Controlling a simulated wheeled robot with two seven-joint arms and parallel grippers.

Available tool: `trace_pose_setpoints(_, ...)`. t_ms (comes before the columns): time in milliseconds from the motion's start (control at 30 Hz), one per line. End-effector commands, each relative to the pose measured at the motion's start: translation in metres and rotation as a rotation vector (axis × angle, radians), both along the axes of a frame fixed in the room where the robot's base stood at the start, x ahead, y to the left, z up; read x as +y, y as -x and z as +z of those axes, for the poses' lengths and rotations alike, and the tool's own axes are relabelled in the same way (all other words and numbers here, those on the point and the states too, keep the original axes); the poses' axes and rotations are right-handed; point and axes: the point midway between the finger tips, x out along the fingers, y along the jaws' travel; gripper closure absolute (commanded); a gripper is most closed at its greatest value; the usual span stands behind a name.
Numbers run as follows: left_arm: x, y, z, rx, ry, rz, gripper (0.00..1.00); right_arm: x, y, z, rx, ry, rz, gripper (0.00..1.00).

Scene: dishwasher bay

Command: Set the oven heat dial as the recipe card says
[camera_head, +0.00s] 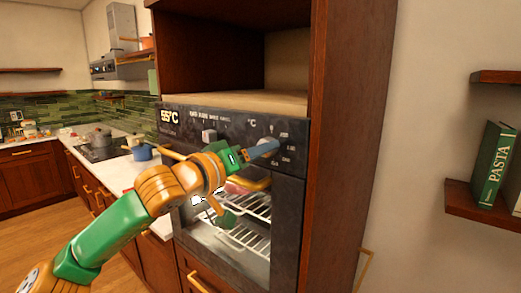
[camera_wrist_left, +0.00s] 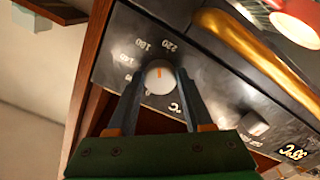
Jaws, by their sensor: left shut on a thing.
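The heat dial (camera_wrist_left: 158,80) is a pale round knob with an orange mark, ringed by printed numbers such as 140, 180 and 220. In the left wrist view the mark points up the picture, roughly between 180 and 220. My left gripper (camera_wrist_left: 160,84) is shut on the dial, one finger at each side. In the head view the left gripper (camera_head: 265,149) covers most of the dial. The recipe card is not seen.
A second, square knob (camera_head: 208,135) sits left of the dial; it also shows in the wrist view (camera_wrist_left: 255,124). Wire racks (camera_head: 240,238) show behind the oven glass. A shelf with a green PASTA book (camera_head: 496,165) is at the right. A counter with pots lies left.

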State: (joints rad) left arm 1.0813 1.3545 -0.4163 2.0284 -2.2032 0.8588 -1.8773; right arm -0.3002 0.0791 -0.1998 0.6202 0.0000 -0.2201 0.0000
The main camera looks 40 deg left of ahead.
Motion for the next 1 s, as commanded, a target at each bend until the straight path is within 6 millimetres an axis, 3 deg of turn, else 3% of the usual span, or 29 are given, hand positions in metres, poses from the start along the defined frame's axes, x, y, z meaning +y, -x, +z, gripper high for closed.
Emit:
trace_pose_setpoints(500,0.0011,-0.0006,-0.0026,-0.020,-0.340,-0.001,1.00,-0.0003,0.0000,0.0080,0.000,0.000,0.001,0.50)
trace_pose_setpoints(1000,0.0011,-0.0007,-0.0034,-0.026,-0.417,-0.002,1.00,-0.0007,-0.0001,0.0092,0.000,0.001,0.001,0.50)
